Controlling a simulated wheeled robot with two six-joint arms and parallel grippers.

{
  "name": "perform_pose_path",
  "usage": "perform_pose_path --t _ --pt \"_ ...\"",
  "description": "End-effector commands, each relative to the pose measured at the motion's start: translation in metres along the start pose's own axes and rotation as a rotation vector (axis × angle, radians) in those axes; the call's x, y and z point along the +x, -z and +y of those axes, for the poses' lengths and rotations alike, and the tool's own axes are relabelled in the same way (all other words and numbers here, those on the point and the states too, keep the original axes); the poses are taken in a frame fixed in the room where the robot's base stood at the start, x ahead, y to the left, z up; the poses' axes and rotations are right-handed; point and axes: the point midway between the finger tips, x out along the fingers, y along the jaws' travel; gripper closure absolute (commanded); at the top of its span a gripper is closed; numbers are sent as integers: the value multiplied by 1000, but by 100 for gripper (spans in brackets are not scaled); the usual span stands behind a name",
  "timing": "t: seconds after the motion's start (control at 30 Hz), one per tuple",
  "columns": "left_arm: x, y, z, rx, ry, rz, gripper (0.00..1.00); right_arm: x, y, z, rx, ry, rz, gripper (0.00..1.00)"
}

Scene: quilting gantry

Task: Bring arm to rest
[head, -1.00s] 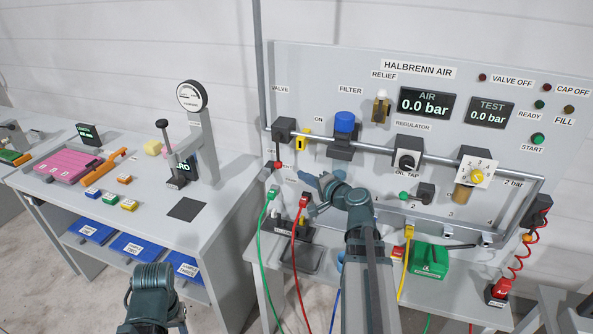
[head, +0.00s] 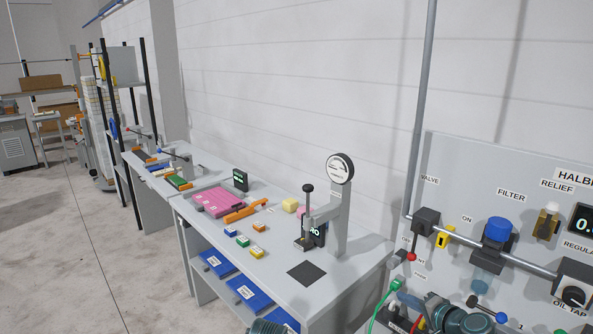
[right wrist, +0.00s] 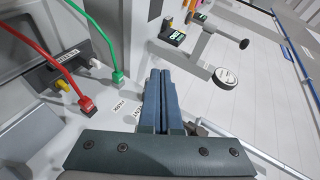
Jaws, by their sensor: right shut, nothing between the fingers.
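My right arm (head: 462,320) comes in at the bottom right of the head view, in front of the air panel (head: 470,180). Its gripper (head: 408,300) points left, near the green hose lead, and is small and partly cut off there. In the right wrist view the right gripper (right wrist: 160,75) has its two blue-grey fingers together with nothing between them. A rounded joint of my left arm (head: 265,327) shows at the bottom edge of the head view. My left gripper is out of frame.
A green plug (right wrist: 117,76) and a red plug (right wrist: 87,104) are close beside the right fingers. The red-knobbed valve lever (head: 412,256) is above the gripper. A bench with a dial-gauge press (head: 340,168) stands to the left. Open floor (head: 50,250) lies farther left.

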Motion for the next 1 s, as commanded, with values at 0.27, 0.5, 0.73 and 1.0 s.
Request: perform_pose_path --t 0.27,0.5,0.73,1.0 --pt "4 0 0 0 0 0 50 48 -185 23 -428 -293 -500 100" --pt "7 0 1 0 0 0 50 28 -284 57 -808 -573 -814 100" --pt "9 0 1 0 0 0 50 0 -321 72 -1075 -788 -953 100" --pt "9 0 1 0 0 0 50 -12 -327 75 -1172 -875 -982 100"
